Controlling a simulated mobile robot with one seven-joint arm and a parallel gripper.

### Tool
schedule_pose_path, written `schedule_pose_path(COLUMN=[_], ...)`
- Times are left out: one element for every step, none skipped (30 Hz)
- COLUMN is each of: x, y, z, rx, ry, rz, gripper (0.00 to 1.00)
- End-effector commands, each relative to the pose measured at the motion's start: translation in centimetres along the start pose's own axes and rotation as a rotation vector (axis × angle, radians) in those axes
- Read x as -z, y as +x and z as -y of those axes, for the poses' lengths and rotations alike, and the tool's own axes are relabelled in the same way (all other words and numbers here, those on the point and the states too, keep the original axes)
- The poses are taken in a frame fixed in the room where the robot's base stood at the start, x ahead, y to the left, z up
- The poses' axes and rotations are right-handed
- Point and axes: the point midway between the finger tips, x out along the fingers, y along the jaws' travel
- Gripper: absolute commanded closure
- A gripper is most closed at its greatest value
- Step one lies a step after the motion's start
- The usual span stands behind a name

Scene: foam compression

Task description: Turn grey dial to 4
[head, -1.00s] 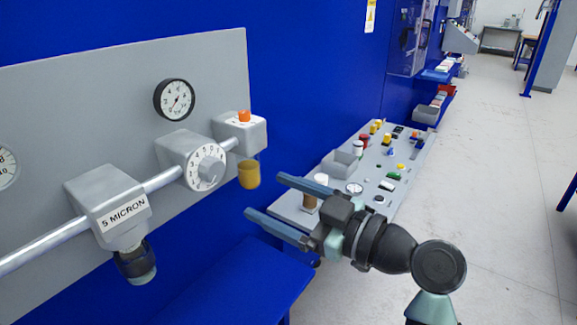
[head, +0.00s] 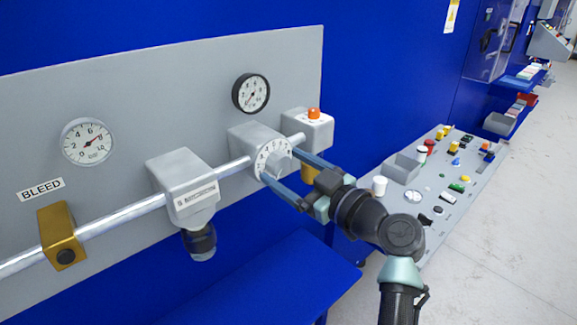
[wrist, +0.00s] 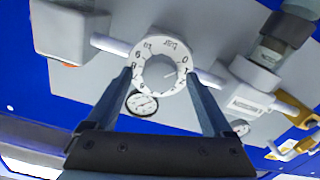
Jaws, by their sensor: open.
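The grey dial (head: 264,156) is a grey knob in a white numbered ring on the front of a grey block on the pipe. In the wrist view the dial (wrist: 158,70) faces me, its ring marked with numbers. My gripper (head: 281,165) is at the dial, open, with one blue finger near the upper right of the ring and the other near its lower edge. In the wrist view the two fingertips of my gripper (wrist: 159,76) lie on opposite sides of the knob. I cannot tell whether they touch it. The fingers hide part of the dial in the head view.
A block with an orange button (head: 314,114) sits close right of the dial. A gauge (head: 251,93) is above it. The 5 micron filter (head: 185,185) is to the left on the pipe. A blue bench (head: 290,275) lies below, and a control console (head: 440,190) stands to the right.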

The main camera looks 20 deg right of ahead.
Motion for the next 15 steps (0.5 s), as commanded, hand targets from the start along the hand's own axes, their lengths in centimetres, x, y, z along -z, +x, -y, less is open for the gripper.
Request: schedule_pose_path(x=[0.01,0.0,0.0,0.0,0.0,0.0,0.0,0.0,0.01,0.01,0.01,0.01,0.01,0.01,0.01], y=[0.09,0.1,0.1,0.1,0.09,0.08,0.08,0.08,0.07,0.07,0.07,0.06,0.06,0.06,0.05], z=[0.01,0.01,0.02,0.02,0.02,0.02,0.02,0.02,0.02,0.01,0.01,0.01,0.01,0.01,0.01], rx=[0.0,0.0,0.0,0.0,0.0,0.0,0.0,0.0,0.0,0.0,0.0,0.0,0.0,0.0,0.001], ry=[-0.001,-0.001,-0.001,-0.001,-0.001,-0.001,-0.001,-0.001,0.0,0.0,0.0,0.0,0.0,0.0,0.0], rz=[0.0,0.0,0.0,0.0,0.0,0.0,0.0,0.0,0.0,0.0,0.0,0.0,0.0,0.0,0.0], gripper=[0.15,0.15,0.15,0.15,0.15,0.15,0.15,0.2,0.27,0.32,0.38,0.45,0.51,0.56,0.63])
